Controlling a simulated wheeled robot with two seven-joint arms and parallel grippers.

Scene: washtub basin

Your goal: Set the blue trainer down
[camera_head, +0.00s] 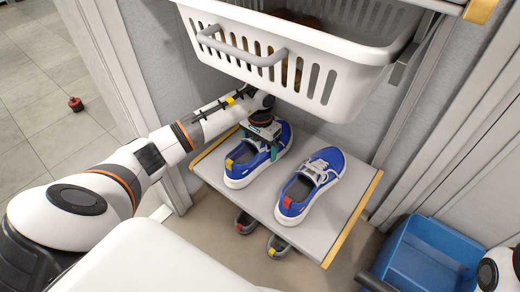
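Two blue trainers with white soles are in the head view. The left trainer (239,172), with a yellow heel tab, is on or just above a grey shelf board (262,207); I cannot tell if its sole touches. The right trainer (318,180), with a red heel tab, rests on the board beside it. My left gripper (260,147) reaches down over the left trainer, its teal fingers at the shoe's opening. The gripper hides part of the shoe, and its grip is unclear. My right gripper is out of view; only part of that arm shows at the lower right edge.
A white slotted basket (330,88) with brown contents hangs above the shelf, close over my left wrist. Dark shoes (277,246) poke out below the board. A blue bin (425,255) stands at lower right. A red object (76,104) lies on the tiled floor.

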